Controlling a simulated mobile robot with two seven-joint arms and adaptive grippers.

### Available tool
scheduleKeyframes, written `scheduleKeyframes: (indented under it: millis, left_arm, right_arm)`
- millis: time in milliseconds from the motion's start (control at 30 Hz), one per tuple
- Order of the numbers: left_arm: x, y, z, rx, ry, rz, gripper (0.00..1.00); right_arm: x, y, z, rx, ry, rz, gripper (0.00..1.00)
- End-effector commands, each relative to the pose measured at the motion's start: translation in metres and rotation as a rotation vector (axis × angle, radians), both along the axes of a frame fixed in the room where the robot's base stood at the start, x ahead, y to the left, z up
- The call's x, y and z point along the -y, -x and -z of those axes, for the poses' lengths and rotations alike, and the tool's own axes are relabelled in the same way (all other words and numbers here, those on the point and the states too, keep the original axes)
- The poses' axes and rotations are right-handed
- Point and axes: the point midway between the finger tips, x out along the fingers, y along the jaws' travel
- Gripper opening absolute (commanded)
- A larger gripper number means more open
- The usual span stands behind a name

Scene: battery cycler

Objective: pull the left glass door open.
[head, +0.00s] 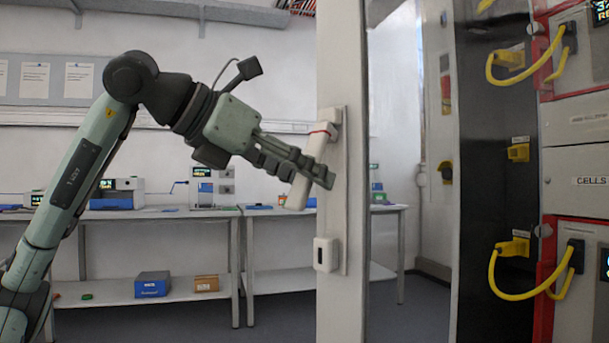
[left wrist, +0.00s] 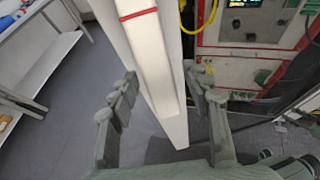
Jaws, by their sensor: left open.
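The left glass door (head: 342,305) stands ajar, swung out from the red-trimmed cabinet, with a pale frame and a clear pane to its right. Its white bar handle (head: 298,195) has a red band near the top. My left gripper (head: 318,172) reaches in from the left at the handle. In the left wrist view the handle (left wrist: 155,70) runs between the open fingers (left wrist: 160,110), with visible gaps on both sides. The fingers hide the handle's middle in the head view. My right gripper is not in view.
The cabinet (head: 575,190) with yellow cables (head: 515,290) stands at the right. A white bench (head: 150,213) with devices runs along the back wall, with a blue box (head: 152,285) on its lower shelf. Dark floor (head: 280,325) lies clear left of the door.

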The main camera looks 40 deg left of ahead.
Motion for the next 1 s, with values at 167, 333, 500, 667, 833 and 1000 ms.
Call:
scheduleKeyframes:
  millis: [167, 333, 500, 667, 833, 1000]
  left_arm:
    - [-0.006, 0.027, -0.013, 0.002, 0.0, -0.006, 0.48]
    - [-0.011, 0.06, -0.029, 0.003, -0.002, -0.005, 0.48]
    - [-0.015, 0.087, -0.042, 0.004, 0.0, -0.003, 0.48]
    - [-0.017, 0.1, -0.048, 0.003, 0.0, -0.001, 0.48]
    - [-0.018, 0.103, -0.049, 0.002, -0.001, 0.0, 0.48]
    - [-0.017, 0.103, -0.049, 0.002, -0.001, 0.0, 0.46]
  right_arm:
    - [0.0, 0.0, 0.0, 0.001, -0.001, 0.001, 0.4]
    - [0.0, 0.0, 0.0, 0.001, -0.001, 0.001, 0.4]
    - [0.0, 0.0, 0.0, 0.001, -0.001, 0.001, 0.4]
    - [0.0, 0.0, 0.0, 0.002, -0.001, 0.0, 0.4]
    - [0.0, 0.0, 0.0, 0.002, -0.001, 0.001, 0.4]
    - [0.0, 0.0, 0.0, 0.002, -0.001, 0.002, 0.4]
